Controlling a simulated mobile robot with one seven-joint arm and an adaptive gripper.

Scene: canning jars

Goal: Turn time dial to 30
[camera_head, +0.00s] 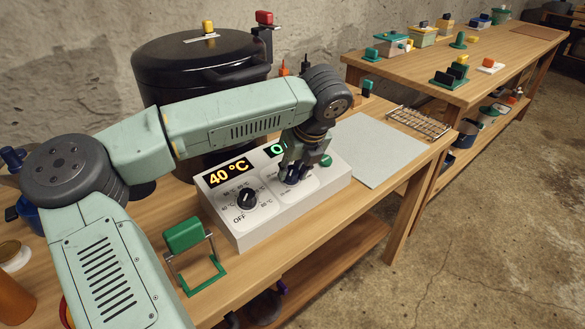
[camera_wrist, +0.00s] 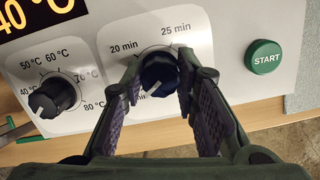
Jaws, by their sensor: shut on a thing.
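The time dial is a dark knob on the white control box; it shows between my fingers in the wrist view (camera_wrist: 158,74). Labels 20 min and 25 min show above it; the labels below it are mostly hidden by my fingers. Its white pointer line points down and to the left. My gripper (camera_wrist: 160,88) is shut on the dial, a finger on each side; in the head view my gripper (camera_head: 292,176) reaches down onto the right part of the box. The green time display (camera_head: 277,149) is partly covered by my arm.
The temperature dial (camera_head: 246,198) is left of the time dial, under a display reading 40 °C (camera_head: 228,172). A green START button (camera_wrist: 264,57) is to the right. A large black pot (camera_head: 185,70) stands behind the box; a green-handled tool (camera_head: 186,235) is at front left.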

